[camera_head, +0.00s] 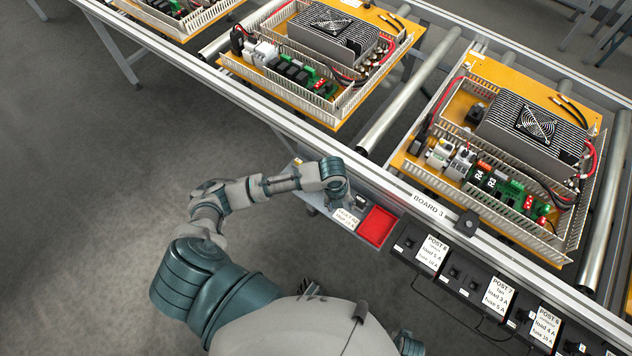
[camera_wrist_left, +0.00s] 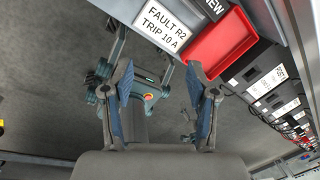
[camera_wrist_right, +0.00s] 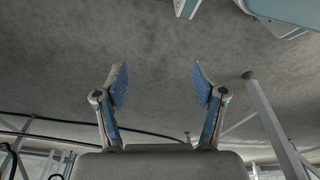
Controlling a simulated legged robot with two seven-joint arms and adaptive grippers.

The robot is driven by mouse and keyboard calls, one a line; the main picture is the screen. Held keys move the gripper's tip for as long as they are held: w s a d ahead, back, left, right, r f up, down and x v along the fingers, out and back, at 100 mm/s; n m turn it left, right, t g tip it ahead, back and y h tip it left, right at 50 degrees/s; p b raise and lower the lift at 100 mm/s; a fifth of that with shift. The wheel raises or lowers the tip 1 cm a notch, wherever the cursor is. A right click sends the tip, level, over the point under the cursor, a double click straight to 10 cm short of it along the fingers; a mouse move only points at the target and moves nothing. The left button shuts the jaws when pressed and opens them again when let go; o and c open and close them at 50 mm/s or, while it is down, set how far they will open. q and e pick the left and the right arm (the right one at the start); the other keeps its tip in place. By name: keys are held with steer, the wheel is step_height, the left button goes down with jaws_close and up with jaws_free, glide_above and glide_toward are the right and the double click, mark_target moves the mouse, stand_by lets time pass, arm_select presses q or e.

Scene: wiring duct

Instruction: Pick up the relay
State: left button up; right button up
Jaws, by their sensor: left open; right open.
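Black relay blocks marked R4 (camera_head: 478,176) and R3 (camera_head: 492,184) sit in a row on the board labelled BOARD 3, in the head view. A white card (camera_wrist_left: 167,24) reading FAULT R2 TRIP 10 A lies beside an empty-looking red tray (camera_wrist_left: 220,48); the tray also shows in the head view (camera_head: 378,226). My left gripper (camera_wrist_left: 160,85) is open with nothing between its fingers, near the card and tray, well away from the relays on the board. My right gripper (camera_wrist_right: 160,88) is open and empty above the floor.
Rollers (camera_head: 408,90) carry several orange boards with white slotted ducts and fan units. A metal rail (camera_head: 400,190) runs along the front edge. Black stations with POST cards (camera_head: 432,252) line the rail. The grey floor (camera_head: 110,190) at left is clear.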

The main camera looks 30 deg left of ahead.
arm_select(q)
steer(key=w+a+r+m+y, duration=0.1)
steer(key=w+a+r+m, duration=0.3)
steer(key=a, duration=0.2)
steer(key=w+a+r+m+y, duration=0.1)
steer(key=w+a+r+m, duration=0.25)
steer(key=a, duration=0.35)
steer(key=shift+g, duration=0.4)
steer(key=f, duration=0.3)
steer(key=f+b, duration=0.1)
steer(key=f, duration=0.3)
steer(key=f+b, duration=0.1)
steer(key=f, duration=0.2)
steer(key=shift+w+a+f, duration=0.2)
steer(key=shift+w+a, duration=0.05)
steer(key=shift+a, duration=0.05)
steer(key=shift+d+f, duration=0.25)
steer(key=shift+f, duration=0.15)
steer(key=f, duration=0.3)
steer(key=f+b, duration=0.1)
steer(key=shift+s+d+f, duration=0.1)
steer(key=shift+s+f, duration=0.25)
steer(key=shift+f, duration=0.2)
steer(key=shift+a, duration=0.25)
arm_select(e)
step_height(320, 180, up, 8)
steer(key=w, duration=0.2)
steer(key=shift+d+f, duration=0.15)
